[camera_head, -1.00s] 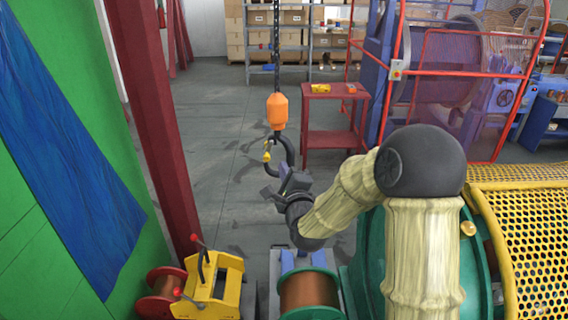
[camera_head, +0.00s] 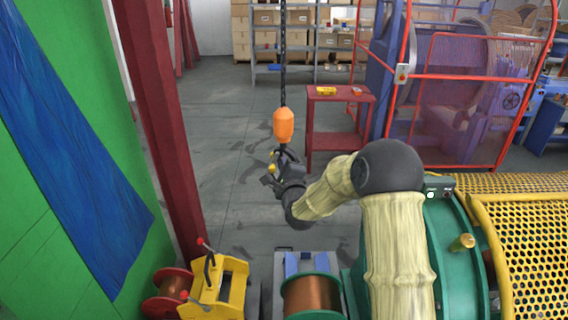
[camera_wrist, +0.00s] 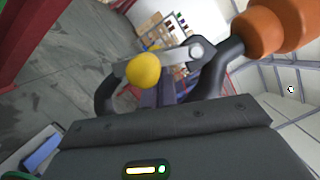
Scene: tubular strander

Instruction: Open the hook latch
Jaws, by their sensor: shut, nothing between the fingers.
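The crane hook (camera_wrist: 220,68) is dark and hangs below an orange block (camera_head: 284,126), which also shows in the wrist view (camera_wrist: 268,32). The hook latch (camera_wrist: 178,58) is a grey bar with a yellow ball knob (camera_wrist: 143,70). It runs from a round pivot by the shank to near the hook's tip, so it looks closed across the mouth. My gripper (camera_wrist: 165,92) is shut and empty, with its fingers at the hook opening just below the latch. Whether they touch it I cannot tell. In the head view my gripper (camera_head: 272,180) hides most of the hook.
A dark chain (camera_head: 283,60) holds the block. A red table (camera_head: 338,125) stands behind it. A red post (camera_head: 160,120) rises at left. A yellow-framed spool carrier (camera_head: 215,290), a copper spool (camera_head: 312,294) and a yellow mesh guard (camera_head: 530,230) are below and right. Open floor lies behind the hook.

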